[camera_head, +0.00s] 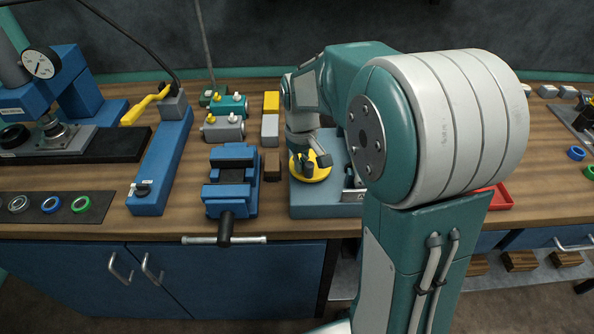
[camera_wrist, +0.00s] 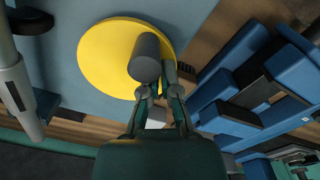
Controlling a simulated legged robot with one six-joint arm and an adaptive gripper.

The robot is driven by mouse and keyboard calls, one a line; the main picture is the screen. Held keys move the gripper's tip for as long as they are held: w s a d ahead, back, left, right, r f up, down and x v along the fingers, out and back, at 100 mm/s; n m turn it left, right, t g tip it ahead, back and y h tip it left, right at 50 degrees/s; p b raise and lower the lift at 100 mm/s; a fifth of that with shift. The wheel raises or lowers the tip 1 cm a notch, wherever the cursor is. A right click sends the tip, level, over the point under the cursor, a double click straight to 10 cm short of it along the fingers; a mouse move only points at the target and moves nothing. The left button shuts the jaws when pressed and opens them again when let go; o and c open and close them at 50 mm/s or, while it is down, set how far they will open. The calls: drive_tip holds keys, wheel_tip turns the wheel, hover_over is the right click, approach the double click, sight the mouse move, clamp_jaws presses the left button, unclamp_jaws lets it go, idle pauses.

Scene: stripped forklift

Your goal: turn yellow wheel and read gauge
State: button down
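The yellow wheel (camera_head: 313,174) lies flat on a blue-grey base (camera_head: 316,210) on the bench. It fills the upper middle of the wrist view (camera_wrist: 100,62). A dark grey cylindrical handle (camera_wrist: 146,54) stands off-centre on the wheel. My gripper (camera_head: 318,154) is down at the wheel. In the wrist view my gripper's fingers (camera_wrist: 157,84) are apart and reach to the handle. Their tips are partly hidden there, and I cannot tell whether they grip it. A round white dial gauge (camera_head: 41,64) is on a blue stand at the far left; its reading is too small to tell.
A blue vise (camera_head: 231,180) stands left of the wheel's base, with small blocks (camera_head: 270,130) between and behind them. A blue lever fixture (camera_head: 160,165) is farther left. A red tray (camera_head: 503,199) shows right of my arm, which hides part of the base.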

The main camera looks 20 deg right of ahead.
drive_tip(key=shift+s+d, duration=0.2)
drive_tip(key=shift+d, duration=0.3)
drive_tip(key=shift+s+d, duration=0.15)
drive_tip(key=shift+d, duration=0.35)
drive_tip(key=shift+s+d, duration=0.1)
